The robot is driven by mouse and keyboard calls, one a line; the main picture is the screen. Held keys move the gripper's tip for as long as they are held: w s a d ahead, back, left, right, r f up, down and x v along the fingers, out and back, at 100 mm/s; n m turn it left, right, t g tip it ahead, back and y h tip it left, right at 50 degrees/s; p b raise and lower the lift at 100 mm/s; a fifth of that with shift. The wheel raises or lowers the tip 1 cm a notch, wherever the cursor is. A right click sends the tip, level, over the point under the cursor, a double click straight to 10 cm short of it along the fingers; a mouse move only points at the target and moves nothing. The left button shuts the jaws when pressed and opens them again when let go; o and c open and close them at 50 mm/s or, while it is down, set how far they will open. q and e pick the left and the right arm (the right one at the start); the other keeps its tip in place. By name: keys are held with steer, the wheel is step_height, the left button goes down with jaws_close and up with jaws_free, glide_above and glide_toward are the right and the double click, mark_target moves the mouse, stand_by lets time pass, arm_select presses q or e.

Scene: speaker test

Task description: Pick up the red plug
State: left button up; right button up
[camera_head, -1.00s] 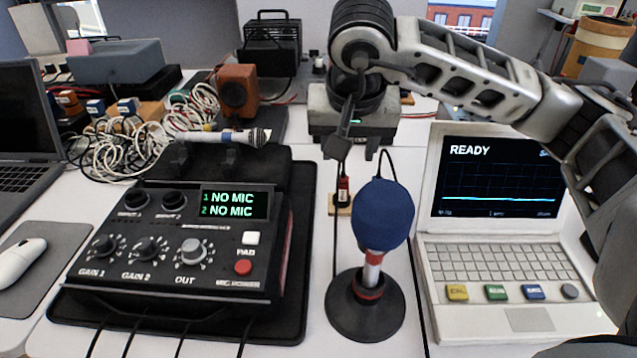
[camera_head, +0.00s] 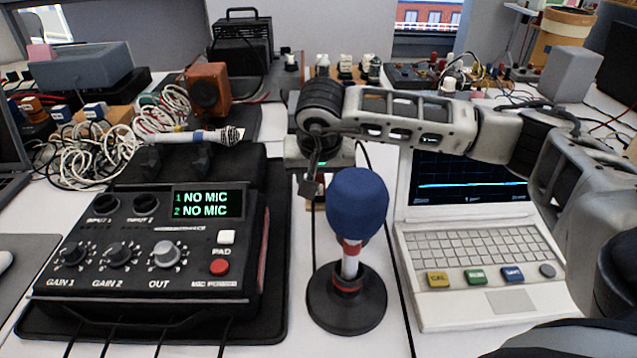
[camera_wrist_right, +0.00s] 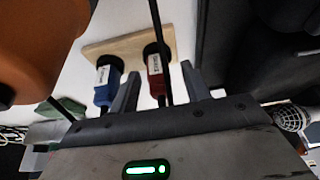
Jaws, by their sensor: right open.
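In the right wrist view the red plug (camera_wrist_right: 156,75) stands at a pale wooden block (camera_wrist_right: 128,47). My right gripper (camera_wrist_right: 160,71) is open, with one finger on each side of the red plug and gaps visible. A blue plug (camera_wrist_right: 107,82) is just outside the left finger. In the head view my right gripper (camera_head: 310,182) points down behind the blue foam-topped microphone (camera_head: 357,205), which partly hides that area. I cannot make out the red plug there. My left gripper is not in view.
The microphone stands on a round black base (camera_head: 346,312) close in front of the gripper. A black mixer box (camera_head: 150,240) reading NO MIC is at left. A white laptop (camera_head: 480,255) is at right. Cables (camera_head: 75,150) lie tangled at back left.

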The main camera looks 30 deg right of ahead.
jaws_close()
